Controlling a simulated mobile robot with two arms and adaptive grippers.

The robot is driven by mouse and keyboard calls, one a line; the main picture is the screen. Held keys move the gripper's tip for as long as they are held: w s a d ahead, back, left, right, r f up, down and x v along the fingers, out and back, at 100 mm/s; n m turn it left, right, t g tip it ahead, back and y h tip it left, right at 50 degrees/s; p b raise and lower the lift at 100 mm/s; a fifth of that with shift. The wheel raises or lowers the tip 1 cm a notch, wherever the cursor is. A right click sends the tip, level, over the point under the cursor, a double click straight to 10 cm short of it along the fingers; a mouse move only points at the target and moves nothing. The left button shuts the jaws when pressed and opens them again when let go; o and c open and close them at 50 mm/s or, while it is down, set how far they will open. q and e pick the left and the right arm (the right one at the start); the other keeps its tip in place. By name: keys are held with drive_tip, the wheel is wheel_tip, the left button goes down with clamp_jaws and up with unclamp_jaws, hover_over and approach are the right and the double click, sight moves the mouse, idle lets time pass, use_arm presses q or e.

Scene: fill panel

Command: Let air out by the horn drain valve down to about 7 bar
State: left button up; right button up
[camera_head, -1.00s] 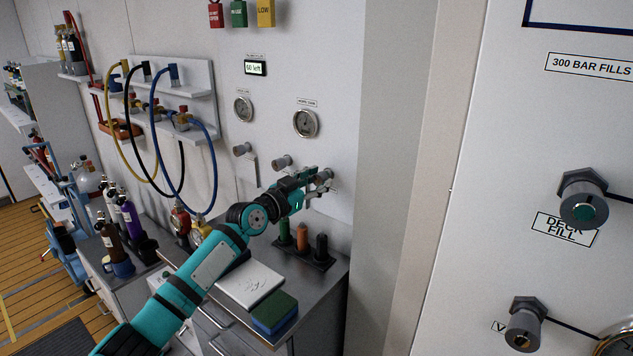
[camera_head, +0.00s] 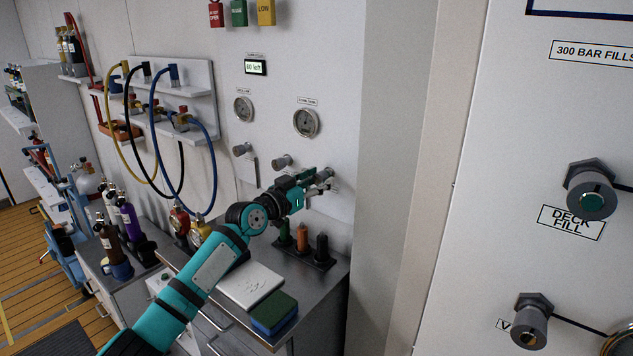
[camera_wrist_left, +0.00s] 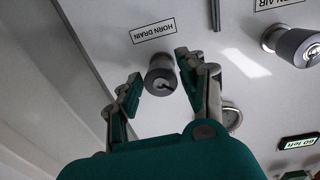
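The horn drain valve (camera_wrist_left: 160,80) is a grey round knob with a dark slot, under a "HORN DRAIN" label in the left wrist view. My left gripper (camera_wrist_left: 158,82) is open, with one finger on each side of the knob. A gap shows at the picture's left finger; I cannot tell whether the other finger touches. In the head view my left gripper (camera_head: 318,182) is at the wall and partly hides this knob (camera_head: 326,174). A round gauge (camera_head: 306,123) sits above it; its reading is too small to tell. My right gripper is not in view.
Two other knobs (camera_head: 283,161) (camera_head: 242,149) and a second gauge (camera_head: 243,108) are to the left on the wall. A small display (camera_head: 256,68) is above. Below, a bench (camera_head: 325,273) holds coloured upright cylinders (camera_head: 302,236) and a green-blue block (camera_head: 274,312).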

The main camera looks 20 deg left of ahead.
use_arm(q)
drive_tip(key=shift+o, duration=0.8)
drive_tip(key=v, duration=1.2)
idle(6.0)
